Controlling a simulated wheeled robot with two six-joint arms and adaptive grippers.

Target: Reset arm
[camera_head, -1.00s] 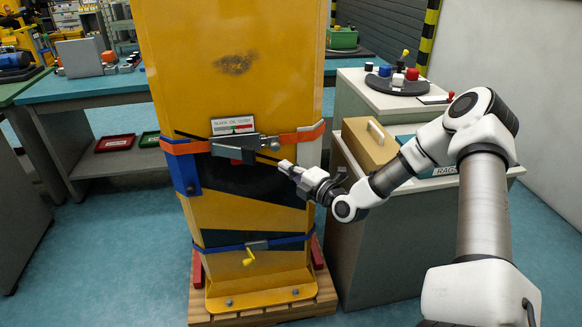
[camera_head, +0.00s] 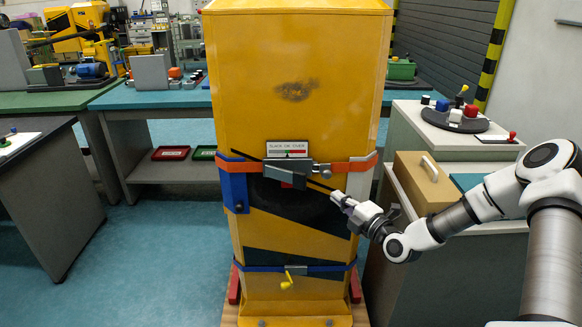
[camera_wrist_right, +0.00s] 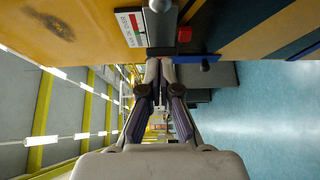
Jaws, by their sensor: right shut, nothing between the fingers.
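My right gripper (camera_head: 338,198) is shut and empty. In the head view it is just right of and below the grey latch (camera_head: 290,170) on the front of the yellow cabinet (camera_head: 298,60). In the right wrist view its closed fingertips (camera_wrist_right: 159,64) point toward the dark latch body (camera_wrist_right: 162,24) at the cabinet's edge. I cannot tell if they touch it. A label with red and green marks (camera_head: 287,149) sits above the latch. My left gripper is not in view.
An orange strap (camera_head: 355,164) and a blue strap (camera_head: 325,269) wrap the cabinet. A small yellow crank (camera_head: 287,280) hangs at the lower strap. At right, a grey cabinet holds a tan box (camera_head: 420,182) and a round tray with knobs (camera_head: 455,118). Open floor (camera_head: 150,260) lies at left.

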